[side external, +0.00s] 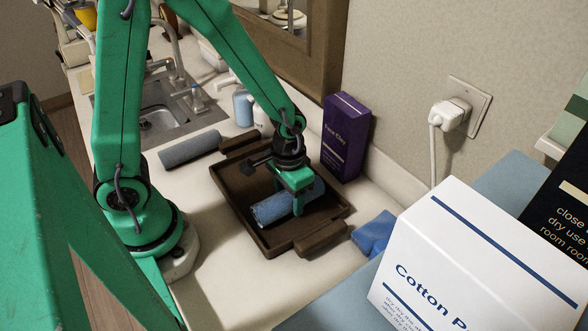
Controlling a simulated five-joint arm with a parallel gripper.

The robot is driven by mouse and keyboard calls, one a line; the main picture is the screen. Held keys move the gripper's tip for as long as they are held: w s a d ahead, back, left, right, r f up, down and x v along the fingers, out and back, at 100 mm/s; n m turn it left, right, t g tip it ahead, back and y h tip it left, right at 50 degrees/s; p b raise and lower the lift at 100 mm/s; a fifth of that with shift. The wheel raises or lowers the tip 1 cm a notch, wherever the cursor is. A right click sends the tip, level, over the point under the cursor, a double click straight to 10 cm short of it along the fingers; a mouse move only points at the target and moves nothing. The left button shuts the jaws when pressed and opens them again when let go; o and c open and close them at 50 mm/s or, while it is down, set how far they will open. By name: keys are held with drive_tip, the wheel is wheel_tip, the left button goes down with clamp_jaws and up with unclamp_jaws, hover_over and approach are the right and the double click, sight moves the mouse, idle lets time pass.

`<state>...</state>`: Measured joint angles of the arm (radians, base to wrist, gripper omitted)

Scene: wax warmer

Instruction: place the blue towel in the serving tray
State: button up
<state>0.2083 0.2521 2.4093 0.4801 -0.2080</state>
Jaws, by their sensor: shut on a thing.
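The blue towel (272,210) is a rolled cylinder lying at a slant over the serving tray. My gripper (297,200) points down and is shut on the towel toward its right part, with a finger showing in front of it. The serving tray (262,240) is dark brown, with a raised rim and a handle at each end. The towel appears within the tray's outline, low over its floor. I cannot tell whether it touches the floor. The gripper hides part of the towel and the tray's back.
A grey-blue roll (188,150) lies left of the tray. A purple box (345,138) stands behind it. A bright blue folded cloth (373,235) and a white cotton box (470,265) are at the right. A sink (160,118) and a light-blue cup (243,108) are farther back.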

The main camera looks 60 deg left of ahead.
drive_tip(key=shift+f, duration=0.1)
drive_tip(key=o, duration=1)
drive_tip(key=shift+o, duration=0.2)
wheel_tip(320, 180, up, 12)
drive_tip(key=shift+r, duration=0.2)
idle(0.5)
drive_tip(key=s+a+r+t, duration=0.5)
drive_tip(key=s+a+r, duration=0.1)
drive_tip(key=r, duration=0.4)
drive_tip(key=shift+s+r+t, duration=0.2)
drive_tip(key=shift+s+t, duration=0.05)
drive_tip(key=shift+t, duration=0.05)
